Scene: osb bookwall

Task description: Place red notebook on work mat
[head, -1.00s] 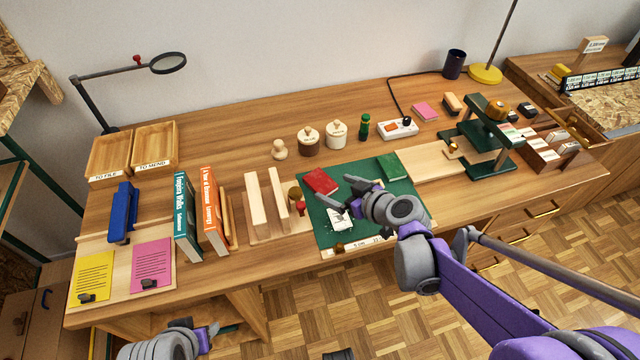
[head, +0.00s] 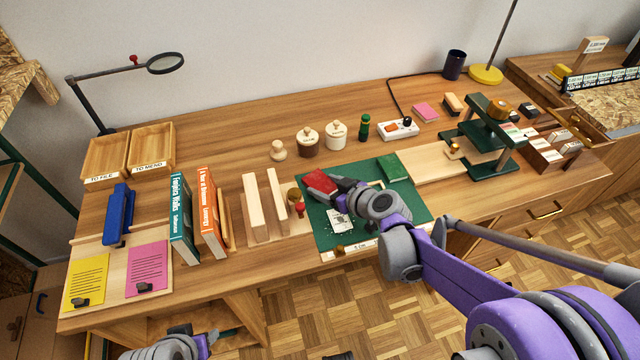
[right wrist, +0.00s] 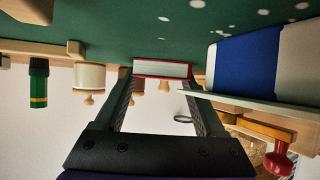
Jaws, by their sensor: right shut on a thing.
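The red notebook (head: 319,182) is at the upper left of the green work mat (head: 407,204). My right gripper (head: 337,186) reaches it from the right and is shut on its near edge. In the right wrist view the notebook (right wrist: 161,69) shows its pale page edge between the two fingertips, close against the green mat (right wrist: 130,25). I cannot tell whether it touches the mat or is slightly raised. My left gripper (head: 208,336) is low at the bottom left, beside the bench front; its jaw opening is unclear.
A green notebook (head: 391,168) lies at the mat's upper right. A white illustrated card (head: 340,221) lies on the mat below my right gripper. A red-topped stamp (head: 300,209) and wooden blocks (head: 256,207) stand left of the mat. Jars (head: 336,135) stand behind it.

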